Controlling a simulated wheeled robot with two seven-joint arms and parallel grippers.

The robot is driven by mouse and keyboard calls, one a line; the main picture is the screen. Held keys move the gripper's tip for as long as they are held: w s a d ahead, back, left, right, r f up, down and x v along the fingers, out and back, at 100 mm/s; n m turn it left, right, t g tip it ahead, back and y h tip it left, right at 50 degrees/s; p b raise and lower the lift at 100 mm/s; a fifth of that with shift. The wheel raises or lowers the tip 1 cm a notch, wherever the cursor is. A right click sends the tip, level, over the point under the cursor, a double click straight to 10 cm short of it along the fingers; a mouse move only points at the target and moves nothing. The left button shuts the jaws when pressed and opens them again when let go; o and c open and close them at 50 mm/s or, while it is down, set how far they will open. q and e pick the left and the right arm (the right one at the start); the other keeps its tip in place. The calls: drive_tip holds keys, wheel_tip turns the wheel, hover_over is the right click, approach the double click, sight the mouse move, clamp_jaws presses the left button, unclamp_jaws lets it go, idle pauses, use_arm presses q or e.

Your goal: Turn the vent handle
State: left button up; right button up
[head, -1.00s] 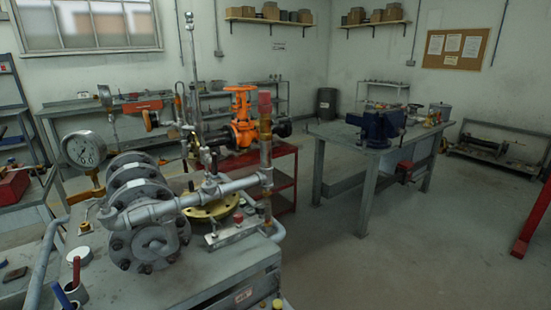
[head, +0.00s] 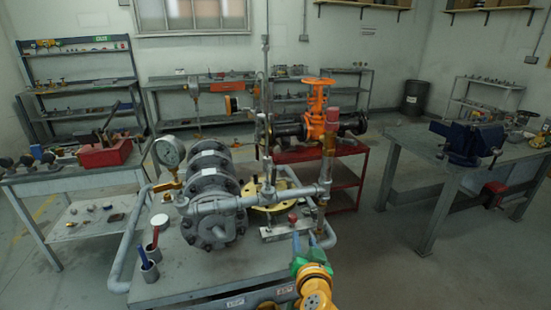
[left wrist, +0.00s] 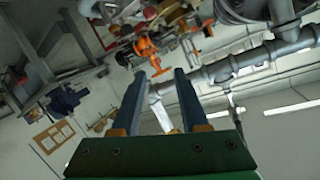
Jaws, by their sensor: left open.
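The pipe assembly (head: 215,210) stands on the grey bench, with grey flanges, a pressure gauge (head: 169,152) and a small yellow lever (head: 166,186) under the gauge. A small red knob (head: 292,218) sits on a manifold block at its front right. I cannot tell for sure which part is the vent handle. My left gripper (head: 305,245), green with a yellow-orange arm, is low in the head view, just in front of the manifold. In the left wrist view the left gripper (left wrist: 159,76) is open, its two dark fingers apart with nothing held. My right gripper is not in view.
An orange gate valve (head: 317,112) with black pipe stands behind on a red cart (head: 345,178). A cup with red and blue tools (head: 150,271) is at the bench's front left. A blue vice (head: 468,143) is on the right table. The floor between is clear.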

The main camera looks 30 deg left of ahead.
sight(275, 174)
use_arm(q)
drive_tip(key=s+a+r+n+y+p, duration=0.1)
drive_tip(key=s+a+r+n+y, duration=0.15)
drive_tip(key=r, duration=0.55)
drive_tip(key=s+a+r+n+y+p, duration=0.1)
drive_tip(key=a+r+n+y, duration=0.2)
drive_tip(key=r, duration=0.6)
drive_tip(key=shift+n+g, duration=0.4)
drive_tip(key=shift+n, duration=0.15)
drive_tip(key=p+x, duration=0.1)
drive_tip(key=x, duration=0.2)
drive_tip(key=p+x, duration=0.1)
drive_tip(key=x, duration=0.2)
drive_tip(key=shift+w+d+f+p, duration=0.2)
drive_tip(key=shift+w+p, duration=0.1)
drive_tip(key=shift+w, duration=0.1)
drive_tip(key=shift+a+f, duration=0.1)
drive_tip(key=shift+a, duration=0.05)
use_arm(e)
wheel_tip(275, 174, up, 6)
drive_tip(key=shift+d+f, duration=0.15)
use_arm(q)
clamp_jaws()
